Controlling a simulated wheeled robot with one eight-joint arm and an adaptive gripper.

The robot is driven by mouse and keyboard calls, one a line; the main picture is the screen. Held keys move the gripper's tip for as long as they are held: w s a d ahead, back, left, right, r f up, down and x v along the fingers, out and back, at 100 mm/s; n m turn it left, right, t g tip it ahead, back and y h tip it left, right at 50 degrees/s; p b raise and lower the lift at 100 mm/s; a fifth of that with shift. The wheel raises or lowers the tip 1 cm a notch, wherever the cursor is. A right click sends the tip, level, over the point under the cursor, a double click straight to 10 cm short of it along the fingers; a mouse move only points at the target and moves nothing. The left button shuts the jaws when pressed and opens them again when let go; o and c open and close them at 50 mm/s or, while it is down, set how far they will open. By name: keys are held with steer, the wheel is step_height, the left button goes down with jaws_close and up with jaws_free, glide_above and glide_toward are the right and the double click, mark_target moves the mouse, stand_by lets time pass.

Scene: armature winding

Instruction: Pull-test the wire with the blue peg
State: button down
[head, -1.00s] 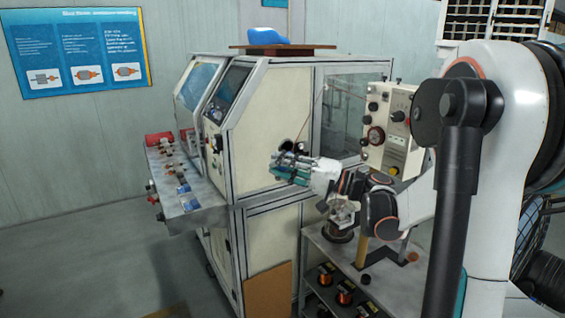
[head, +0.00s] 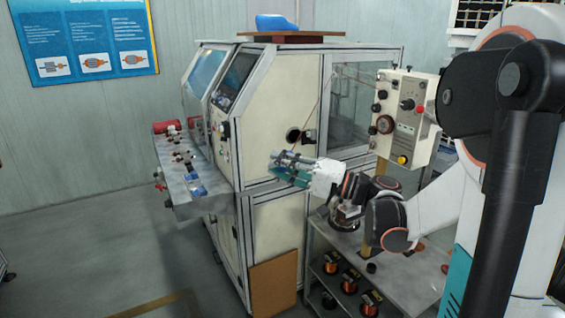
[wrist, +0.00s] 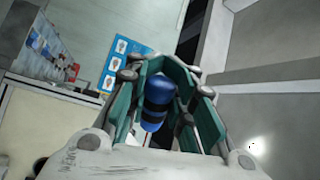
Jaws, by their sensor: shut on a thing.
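My gripper (head: 282,168) is in front of the side panel of the winding machine (head: 268,105), to the lower left of a dark round opening. In the wrist view, my gripper (wrist: 166,84) is shut on the blue peg (wrist: 157,102), a short blue cylinder with a dark band, between its green fingers. A thin reddish wire (head: 321,97) slants from above the window down towards the opening. Its lower end is hard to make out, and I cannot tell whether it touches the peg.
A cream control box (head: 401,115) with knobs stands right of the machine, above my forearm. A grey shelf ledge (head: 190,208) with small parts juts out at left. Copper wire spools (head: 349,284) sit on a lower rack. The floor at left is clear.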

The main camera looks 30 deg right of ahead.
steer(key=s+a+f+b, duration=0.1)
steer(key=s+a+f, duration=0.1)
steer(key=s+a, duration=0.3)
steer(key=shift+s+a+f, duration=0.15)
steer(key=shift+s+a, duration=0.2)
steer(key=shift+a, duration=0.45)
stand_by(0.4)
stand_by(0.7)
steer(key=shift+w+d+r, duration=0.45)
steer(key=shift+w+d, duration=0.6)
steer(key=shift+d, duration=0.15)
steer(key=shift+w+d+r, duration=0.4)
steer(key=shift+w+d, duration=0.7)
steer(key=shift+d, duration=0.1)
steer(key=shift+w+d+r, duration=0.45)
steer(key=shift+w+d, duration=0.6)
steer(key=shift+d, duration=0.15)
